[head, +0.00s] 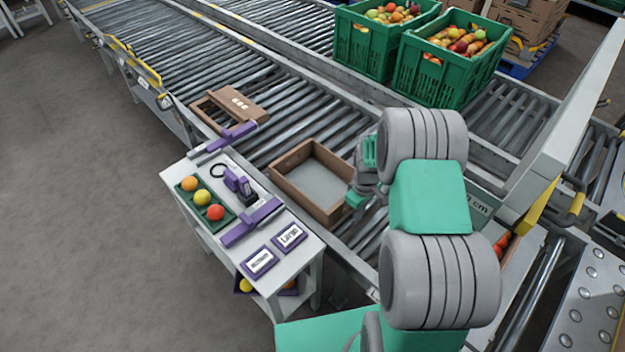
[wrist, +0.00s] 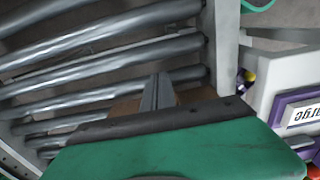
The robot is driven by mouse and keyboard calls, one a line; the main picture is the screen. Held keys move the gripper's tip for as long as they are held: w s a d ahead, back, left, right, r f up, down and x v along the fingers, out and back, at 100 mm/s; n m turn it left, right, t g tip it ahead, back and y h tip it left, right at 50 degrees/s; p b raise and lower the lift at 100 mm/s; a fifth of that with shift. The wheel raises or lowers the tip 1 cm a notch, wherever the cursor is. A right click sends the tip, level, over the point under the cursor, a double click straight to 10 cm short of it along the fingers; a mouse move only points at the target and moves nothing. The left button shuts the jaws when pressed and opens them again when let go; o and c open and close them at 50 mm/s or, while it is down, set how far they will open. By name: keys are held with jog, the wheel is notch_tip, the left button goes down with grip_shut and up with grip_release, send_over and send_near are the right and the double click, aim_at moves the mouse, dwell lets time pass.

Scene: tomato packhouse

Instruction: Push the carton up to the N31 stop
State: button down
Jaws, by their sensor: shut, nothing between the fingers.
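An open, shallow brown carton (head: 298,203) with a grey inside lies on the conveyor rollers, beside the small table. My gripper (head: 357,198) is shut and empty at the carton's right side; my arm partly hides it, and I cannot tell whether it touches. In the wrist view the closed fingers (wrist: 158,92) point over the rollers, with a strip of brown just behind them. One purple bar (head: 228,138) reaches over the conveyor edge near the farther carton. Another purple bar (head: 250,222) lies on the table. No N31 marking is readable.
A second brown carton (head: 232,103) with a raised flap sits farther up the conveyor. The side table (head: 290,262) holds a green tray of tomatoes and purple-framed signs. Green crates (head: 440,75) full of tomatoes stand on the far line. Bare rollers separate the two cartons.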

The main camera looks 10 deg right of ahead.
jog(key=shift+w+a+b, duration=0.45)
jog(key=shift+w+a, duration=0.05)
jog(key=shift+w, duration=0.35)
jog(key=shift+w+a+b, duration=0.45)
jog(key=shift+w+a, duration=0.05)
jog(key=shift+w, duration=0.4)
jog(key=shift+w+a+b, duration=0.45)
jog(key=shift+w+a, duration=0.05)
jog(key=shift+w, duration=0.35)
jog(key=shift+w+a+f+b, duration=0.1)
jog(key=shift+w+a+b, duration=0.4)
jog(key=shift+w, duration=0.3)
jog(key=shift+w+a+b, duration=0.4)
jog(key=shift+w+b, duration=0.05)
jog(key=shift+w, duration=0.3)
jog(key=shift+w+a+f+b, duration=0.1)
jog(key=shift+w+a+b, duration=0.4)
jog(key=shift+w, duration=0.3)
jog(key=w+a+b, duration=0.1)
jog(key=w, duration=0.1)
jog(key=w+a+b, duration=0.1)
jog(key=w, duration=0.1)
jog(key=shift+w+a, duration=0.2)
jog(key=shift+w+a+r+b, duration=0.25)
jog(key=shift+w+a+b, duration=0.15)
jog(key=shift+w, duration=0.35)
